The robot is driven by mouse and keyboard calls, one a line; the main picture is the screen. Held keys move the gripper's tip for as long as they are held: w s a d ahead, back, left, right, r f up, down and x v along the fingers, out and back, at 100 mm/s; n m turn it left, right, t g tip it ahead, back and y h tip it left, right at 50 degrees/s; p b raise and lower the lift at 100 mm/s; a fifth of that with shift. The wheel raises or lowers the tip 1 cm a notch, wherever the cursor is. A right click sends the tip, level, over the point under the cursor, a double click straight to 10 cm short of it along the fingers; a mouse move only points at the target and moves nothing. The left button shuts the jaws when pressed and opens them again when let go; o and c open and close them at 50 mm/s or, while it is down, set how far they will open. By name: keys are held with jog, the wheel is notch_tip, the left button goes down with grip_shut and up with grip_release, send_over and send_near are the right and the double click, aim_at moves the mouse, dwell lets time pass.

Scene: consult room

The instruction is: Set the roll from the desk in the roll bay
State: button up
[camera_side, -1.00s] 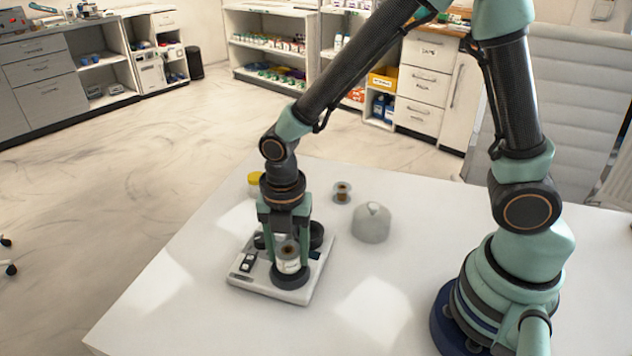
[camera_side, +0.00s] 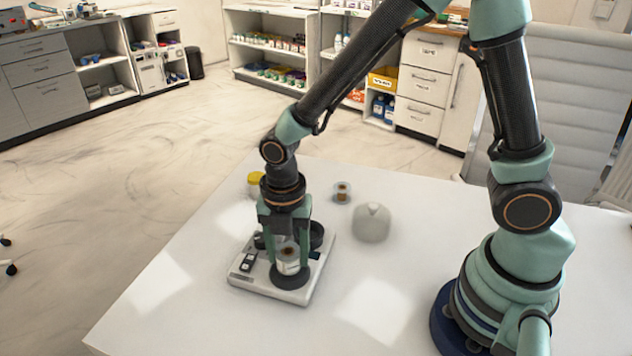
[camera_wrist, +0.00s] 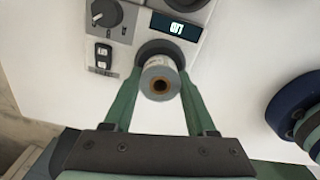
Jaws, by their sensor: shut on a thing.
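The white roll (camera_side: 288,266) with a brown core stands upright between the fingers of my gripper (camera_side: 286,248). My gripper is shut on it. The roll is at the dark round roll bay (camera_side: 289,281) at the front right of the white device, its lower end inside or just over the ring. I cannot tell whether it rests on the bottom. In the wrist view the roll (camera_wrist: 160,66) shows its open core between the two green fingers (camera_wrist: 158,85), with the dark bay rim (camera_wrist: 158,46) behind it.
The white device (camera_side: 243,281) also carries a dark round holder (camera_side: 317,232), switches and a small display (camera_wrist: 175,26). A yellow-lidded jar (camera_side: 256,179), a small spool (camera_side: 342,194) and a grey domed object (camera_side: 372,225) stand behind it. The front of the desk (camera_side: 200,315) is clear.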

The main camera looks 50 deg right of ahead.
jog(key=shift+f, duration=0.8)
dwell(1.4)
jog(key=o, duration=1.4)
jog(key=shift+o, duration=0.4)
jog(key=shift+s, duration=0.1)
jog(key=shift+o, duration=0.5)
jog(key=shift+r, duration=0.1)
jog(key=shift+r, duration=3.45)
